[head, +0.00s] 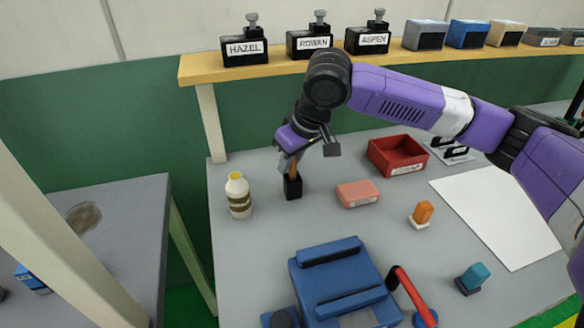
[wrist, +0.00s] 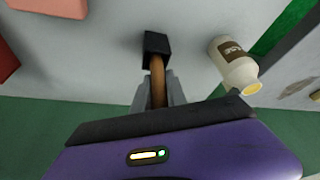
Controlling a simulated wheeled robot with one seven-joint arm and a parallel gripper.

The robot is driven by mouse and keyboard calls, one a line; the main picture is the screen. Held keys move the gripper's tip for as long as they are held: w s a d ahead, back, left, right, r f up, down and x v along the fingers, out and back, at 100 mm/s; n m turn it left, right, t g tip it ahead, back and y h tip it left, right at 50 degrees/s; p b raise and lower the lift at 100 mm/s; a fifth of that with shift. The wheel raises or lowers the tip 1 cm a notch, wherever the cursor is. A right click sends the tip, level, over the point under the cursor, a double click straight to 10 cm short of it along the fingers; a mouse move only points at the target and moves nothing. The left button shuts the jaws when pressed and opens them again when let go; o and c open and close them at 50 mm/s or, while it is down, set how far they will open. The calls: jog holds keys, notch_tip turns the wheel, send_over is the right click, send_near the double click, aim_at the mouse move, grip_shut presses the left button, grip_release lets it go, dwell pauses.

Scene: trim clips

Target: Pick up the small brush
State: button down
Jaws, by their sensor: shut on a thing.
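The small brush has a brown handle (head: 294,170) that stands upright out of a black block-shaped end (head: 292,187) at the table. My gripper (head: 292,157) comes from above and is shut on the handle. In the wrist view the handle (wrist: 158,80) runs between my two grey fingers (wrist: 158,92), with the black block (wrist: 155,45) beyond the fingertips. I cannot tell whether the black end touches the table or is just above it. The upper end of the handle is hidden by my gripper.
A cream bottle (head: 238,195) stands close on the left. A pink block (head: 358,193) and a red tray (head: 397,156) lie to the right. A blue device (head: 340,285) is in front. A yellow shelf (head: 205,69) with labelled black blocks runs behind.

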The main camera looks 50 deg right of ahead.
jog(key=shift+r, duration=0.1)
notch_tip(320, 180, up, 20)
jog(key=shift+p, duration=0.45)
jog(key=shift+r+p, duration=0.2)
jog(key=shift+p, duration=0.3)
dwell(0.5)
